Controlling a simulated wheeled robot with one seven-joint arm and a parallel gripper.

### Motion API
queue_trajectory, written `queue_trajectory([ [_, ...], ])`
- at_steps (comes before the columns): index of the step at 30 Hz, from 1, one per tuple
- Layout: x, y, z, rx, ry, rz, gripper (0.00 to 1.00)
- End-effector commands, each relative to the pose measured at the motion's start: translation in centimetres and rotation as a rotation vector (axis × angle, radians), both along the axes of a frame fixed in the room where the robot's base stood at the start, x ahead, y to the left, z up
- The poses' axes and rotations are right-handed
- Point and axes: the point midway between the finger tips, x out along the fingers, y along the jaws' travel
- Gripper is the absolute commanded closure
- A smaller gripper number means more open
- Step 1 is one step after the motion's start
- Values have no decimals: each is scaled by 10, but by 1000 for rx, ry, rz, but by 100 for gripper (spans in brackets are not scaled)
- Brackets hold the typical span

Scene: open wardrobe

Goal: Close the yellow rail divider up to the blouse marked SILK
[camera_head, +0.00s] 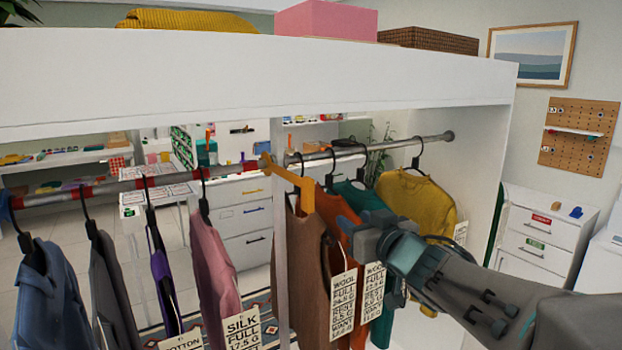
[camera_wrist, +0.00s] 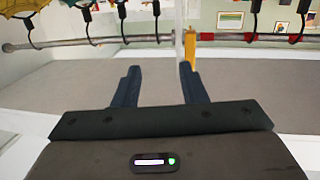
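The yellow rail divider (camera_head: 289,177) hangs on the rail between the pink blouse and a brown garment. The pink blouse (camera_head: 215,262) hangs left of it with a gap of bare rail between, and its tag (camera_head: 243,331) reads SILK. My gripper (camera_head: 347,228) is at the hanging clothes, right of and below the divider; its fingertips are hard to make out there. In the wrist view my gripper (camera_wrist: 158,70) has its two fingers well apart with nothing held between them. The yellow divider (camera_wrist: 191,48) shows beyond the right fingertip; contact cannot be told.
Brown, orange, teal and yellow garments (camera_head: 412,198) hang right of the divider, close to my arm, some with WOOL tags (camera_head: 343,303). Purple, grey and blue garments (camera_head: 48,290) hang at the left. The rail (camera_head: 105,186) has red bands. A white shelf (camera_head: 240,75) lies above.

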Motion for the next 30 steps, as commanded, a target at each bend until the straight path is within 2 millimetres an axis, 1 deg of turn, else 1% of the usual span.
queue_trajectory([
  [1,0,9,10,13,-16,51,62],
  [4,-3,22,19,30,-37,129,62],
  [8,-3,30,23,41,-45,175,62],
  [11,4,36,23,43,-46,181,62],
  [14,15,44,23,44,-44,182,62],
  [27,80,88,23,43,-45,179,62],
  [30,92,96,24,43,-46,180,62],
])
